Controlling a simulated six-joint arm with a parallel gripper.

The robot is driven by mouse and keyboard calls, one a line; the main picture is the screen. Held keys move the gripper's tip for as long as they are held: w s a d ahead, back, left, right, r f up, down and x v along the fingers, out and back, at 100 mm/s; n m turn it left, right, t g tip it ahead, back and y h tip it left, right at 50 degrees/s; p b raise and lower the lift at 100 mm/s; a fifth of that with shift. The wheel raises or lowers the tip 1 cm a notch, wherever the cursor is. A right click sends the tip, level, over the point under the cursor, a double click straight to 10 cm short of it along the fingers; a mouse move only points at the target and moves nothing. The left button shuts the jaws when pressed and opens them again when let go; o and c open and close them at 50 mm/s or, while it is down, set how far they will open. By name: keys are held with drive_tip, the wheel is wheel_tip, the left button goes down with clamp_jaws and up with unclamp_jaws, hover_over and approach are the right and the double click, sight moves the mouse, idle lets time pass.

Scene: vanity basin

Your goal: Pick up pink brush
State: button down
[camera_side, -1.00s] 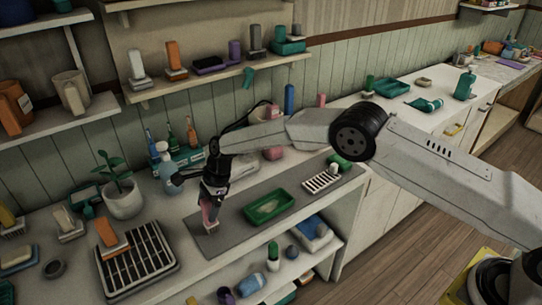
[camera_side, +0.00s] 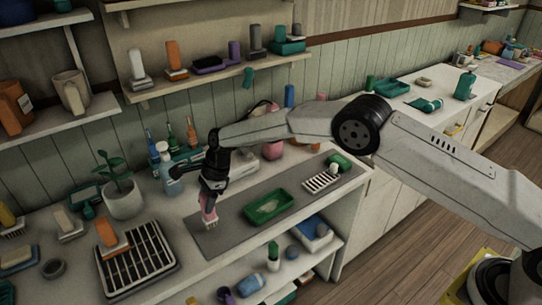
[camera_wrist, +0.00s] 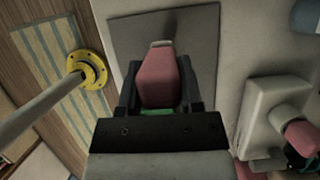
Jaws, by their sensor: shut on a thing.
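The pink brush (camera_side: 208,214) is in my gripper (camera_side: 209,200), roughly upright with its pale end down, over the left part of the grey mat (camera_side: 225,240). I cannot tell surely whether its lower end clears the mat. In the wrist view, the pink brush (camera_wrist: 158,80) sits between the two dark fingers of my gripper (camera_wrist: 160,92), which are shut on it from both sides. The fingers hide part of its sides.
A green tray (camera_side: 249,213) lies on the mat to the right. A white slotted dish (camera_side: 315,183) is farther right. A black rack (camera_side: 155,278), a potted plant (camera_side: 123,200) and a spray bottle (camera_side: 166,175) stand to the left. Shelves hang behind.

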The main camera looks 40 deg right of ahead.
drive_tip(key=shift+r, duration=0.7)
drive_tip(key=shift+s+r, duration=0.2)
drive_tip(key=s+d+r, duration=0.5)
drive_tip(key=s+r, duration=0.4)
drive_tip(key=s, duration=0.3)
drive_tip(key=shift+s, duration=0.3)
drive_tip(key=shift+r, duration=0.1)
drive_tip(key=c, duration=1)
unclamp_jaws()
clamp_jaws()
